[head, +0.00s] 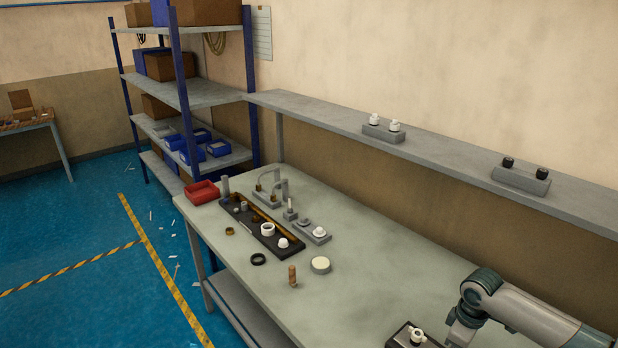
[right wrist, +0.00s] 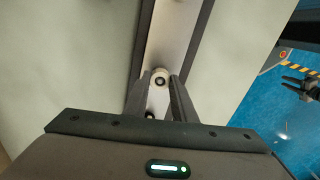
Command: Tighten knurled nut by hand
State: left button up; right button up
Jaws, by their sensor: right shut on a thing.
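In the head view a dark fixture block (head: 400,342) at the bottom edge carries a small white round piece (head: 417,336), which looks like the knurled nut. My right arm reaches in from the right, its gripper partly cut off beside the block. In the right wrist view my right gripper (right wrist: 162,84) has its two fingers on either side of this pale round nut (right wrist: 160,76), shut on it. The nut sits on a light strip between dark rails. A dark gripper with parted fingers, seemingly my left (right wrist: 294,84), shows at the right edge, empty.
The grey-green table (head: 350,300) holds a dark tray (head: 245,222) of parts, a red bin (head: 202,192), a black ring (head: 258,259), a cream disc (head: 320,265) and a wooden-handled piece (head: 292,276). A wall shelf (head: 440,155) runs behind. The table middle is clear.

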jog(key=shift+m+p, duration=0.9)
jog(key=shift+p, duration=0.05)
jog(key=m, duration=0.3)
jog(key=shift+m, duration=1.1)
jog(key=m, duration=0.2)
jog(key=shift+f+m, duration=0.1)
jog(key=shift+m, duration=1.4)
